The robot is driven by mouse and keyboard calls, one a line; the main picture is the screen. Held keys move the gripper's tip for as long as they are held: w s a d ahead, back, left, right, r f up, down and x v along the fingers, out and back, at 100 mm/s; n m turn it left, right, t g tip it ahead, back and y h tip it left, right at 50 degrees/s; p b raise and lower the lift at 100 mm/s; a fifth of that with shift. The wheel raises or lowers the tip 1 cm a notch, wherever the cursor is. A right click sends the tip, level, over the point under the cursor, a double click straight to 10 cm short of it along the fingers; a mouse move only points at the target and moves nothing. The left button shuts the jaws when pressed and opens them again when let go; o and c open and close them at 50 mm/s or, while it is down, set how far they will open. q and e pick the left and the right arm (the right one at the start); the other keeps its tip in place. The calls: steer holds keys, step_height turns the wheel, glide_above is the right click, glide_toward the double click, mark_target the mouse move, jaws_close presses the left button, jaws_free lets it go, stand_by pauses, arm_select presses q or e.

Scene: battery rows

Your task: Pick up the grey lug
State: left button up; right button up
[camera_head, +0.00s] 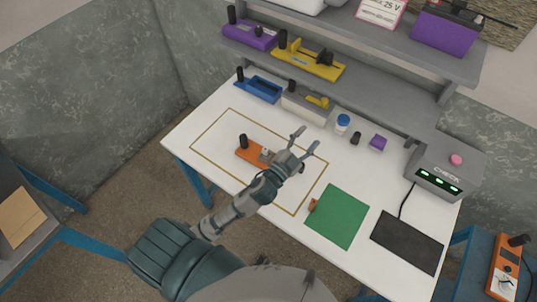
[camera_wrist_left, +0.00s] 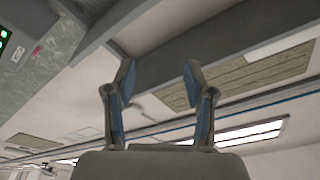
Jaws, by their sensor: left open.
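An orange base (camera_head: 249,152) with a black upright post lies on the white table in the head view. A small grey piece (camera_head: 266,153) shows at its right end, partly hidden by my left gripper; I cannot tell for sure whether it is the grey lug. My left gripper (camera_head: 307,140) is open and empty, just right of the orange base, its fingers pointing up and right toward the back of the table. In the left wrist view, the two fingers (camera_wrist_left: 160,72) are spread with nothing between them. My right gripper is not in view.
A blue holder (camera_head: 259,90), a grey holder with a yellow part (camera_head: 306,106), a blue-white jar (camera_head: 342,123) and a purple block (camera_head: 377,143) stand along the back. A green mat (camera_head: 338,217), a black mat (camera_head: 407,243) and a grey control box (camera_head: 440,175) are right. Shelves rise behind.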

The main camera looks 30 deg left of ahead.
arm_select(q)
steer(key=d+r+m+g+h, duration=0.3)
steer(key=d+r+m+h, duration=0.55)
steer(key=m+h, duration=0.45)
steer(key=m+g+y, duration=1.4)
steer(key=g+y, duration=0.2)
glide_toward(265, 149)
step_height(265, 149, down, 6)
steer(key=shift+w+f+p, duration=0.15)
steer(key=shift+f+p, duration=0.05)
steer(key=shift+p, duration=0.2)
steer(key=f, duration=0.5)
steer(key=shift+w+d+p, duration=0.15)
steer(key=shift+d+p, duration=0.05)
steer(key=shift+p, duration=0.2)
steer(key=shift+f, duration=0.35)
jaws_close()
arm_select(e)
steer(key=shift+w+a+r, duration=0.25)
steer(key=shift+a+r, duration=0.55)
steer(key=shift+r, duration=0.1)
